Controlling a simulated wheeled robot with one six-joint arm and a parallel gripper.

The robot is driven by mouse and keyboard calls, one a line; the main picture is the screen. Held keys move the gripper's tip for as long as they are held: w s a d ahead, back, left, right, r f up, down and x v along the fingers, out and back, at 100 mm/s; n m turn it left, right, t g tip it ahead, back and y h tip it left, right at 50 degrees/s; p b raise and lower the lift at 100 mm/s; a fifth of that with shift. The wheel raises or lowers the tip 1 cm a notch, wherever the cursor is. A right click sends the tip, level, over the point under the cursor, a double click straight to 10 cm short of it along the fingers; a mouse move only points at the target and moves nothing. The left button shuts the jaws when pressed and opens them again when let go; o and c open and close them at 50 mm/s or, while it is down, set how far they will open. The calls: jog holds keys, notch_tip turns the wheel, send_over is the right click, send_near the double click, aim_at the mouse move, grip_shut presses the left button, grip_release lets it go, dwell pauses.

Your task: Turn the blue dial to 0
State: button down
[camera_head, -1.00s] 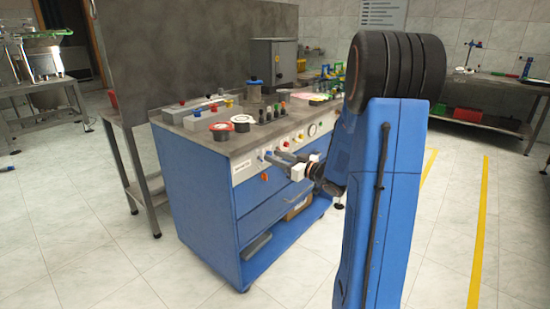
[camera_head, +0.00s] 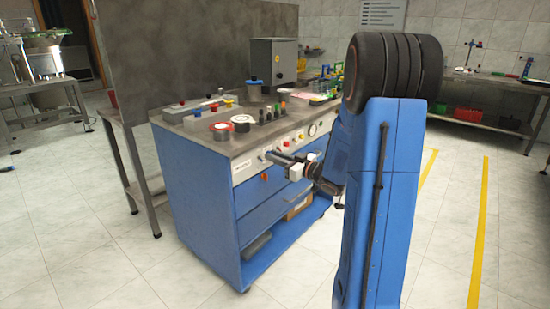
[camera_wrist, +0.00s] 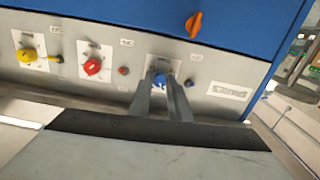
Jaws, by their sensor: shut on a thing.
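The blue dial (camera_wrist: 160,80) is on the grey front panel of the blue cabinet, seen upside down in the wrist view. My gripper (camera_wrist: 161,76) is shut on it, one finger on each side, with the blue knob showing between the tips. The dial's scale plate (camera_wrist: 173,75) is partly covered by the fingers, and its markings and pointer reading are too small to tell. In the head view my gripper (camera_head: 270,155) reaches the panel from the right, and the dial is mostly hidden by it.
On the panel, a red dial (camera_wrist: 92,67) and a yellow dial (camera_wrist: 27,55) sit left of the blue one in the wrist view. An orange handle (camera_wrist: 194,24) is on the blue cabinet front. Buttons and lidded cans stand on the cabinet top (camera_head: 190,128). The floor in front is clear.

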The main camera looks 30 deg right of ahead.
jog(key=shift+n, duration=11.4)
jog(key=c, duration=1.6)
grip_release()
jog(key=shift+c, duration=0.2)
jog(key=shift+s+d, duration=0.1)
jog(key=v, duration=1.7)
jog(key=shift+s, duration=0.1)
